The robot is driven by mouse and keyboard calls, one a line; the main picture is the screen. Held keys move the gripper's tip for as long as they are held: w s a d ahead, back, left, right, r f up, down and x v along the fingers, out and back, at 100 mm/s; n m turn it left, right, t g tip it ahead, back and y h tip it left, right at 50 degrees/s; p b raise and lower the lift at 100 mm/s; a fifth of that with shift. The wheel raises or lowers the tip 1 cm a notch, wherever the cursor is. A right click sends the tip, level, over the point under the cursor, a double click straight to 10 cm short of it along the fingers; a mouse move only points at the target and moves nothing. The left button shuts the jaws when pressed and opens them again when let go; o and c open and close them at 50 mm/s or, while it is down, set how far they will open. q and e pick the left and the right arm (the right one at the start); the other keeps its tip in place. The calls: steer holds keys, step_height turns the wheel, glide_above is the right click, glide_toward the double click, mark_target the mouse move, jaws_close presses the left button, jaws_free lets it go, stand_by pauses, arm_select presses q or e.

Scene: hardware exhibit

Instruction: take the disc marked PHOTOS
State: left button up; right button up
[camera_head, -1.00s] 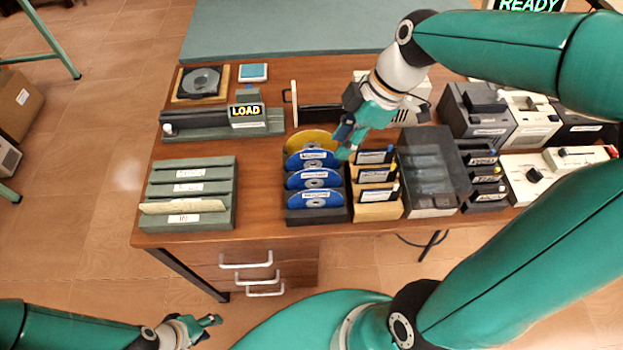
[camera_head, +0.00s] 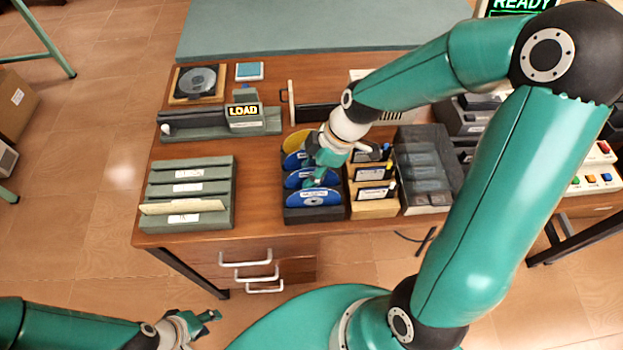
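A dark rack (camera_head: 316,217) on the desk holds a row of discs. A gold disc (camera_head: 295,141) stands at the back, with blue discs in front, among them the front one (camera_head: 313,198) and the one behind it (camera_head: 293,181). Their label text is too small to read, so I cannot tell which is PHOTOS. My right gripper (camera_head: 309,166) is over the rack's middle, fingers apart, partly hiding the middle discs. I cannot tell whether it touches one. My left gripper (camera_head: 211,326) is low at the front left, open and empty, away from the desk.
Right of the rack are a wooden holder (camera_head: 374,209) with cartridges and a smoky-lidded box (camera_head: 428,200). A green file rack (camera_head: 189,222) stands left. Behind are the LOAD device (camera_head: 213,124) and a disc tray (camera_head: 197,83). Desk between green rack and disc rack is clear.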

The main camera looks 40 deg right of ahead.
jaws_close()
stand_by(0.4)
